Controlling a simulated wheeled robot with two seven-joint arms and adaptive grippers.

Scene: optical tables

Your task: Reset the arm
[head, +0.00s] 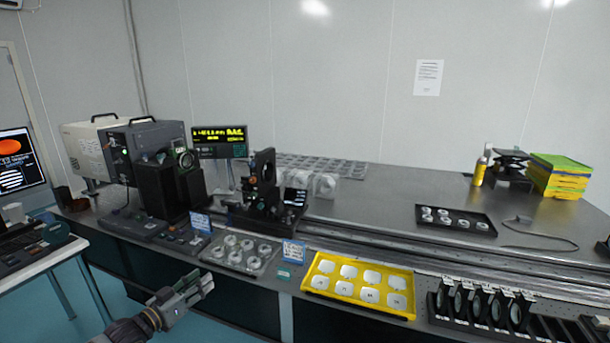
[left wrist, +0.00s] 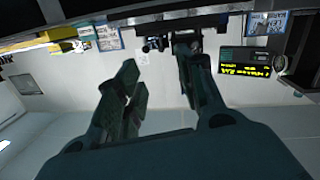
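My left arm comes in from the lower left of the head view. Its gripper (head: 200,284) is in the air in front of the optical table's (head: 375,207) front edge, apart from everything on it. In the left wrist view the two fingers of the left gripper (left wrist: 160,75) stand apart with nothing between them. My right arm and gripper do not show in either view.
A clear tray of round optics (head: 240,252) and a yellow tray of white pieces (head: 359,284) lie along the front edge. A dark instrument (head: 165,180) and a lit display (head: 219,140) stand behind. A side desk (head: 40,262) is at left.

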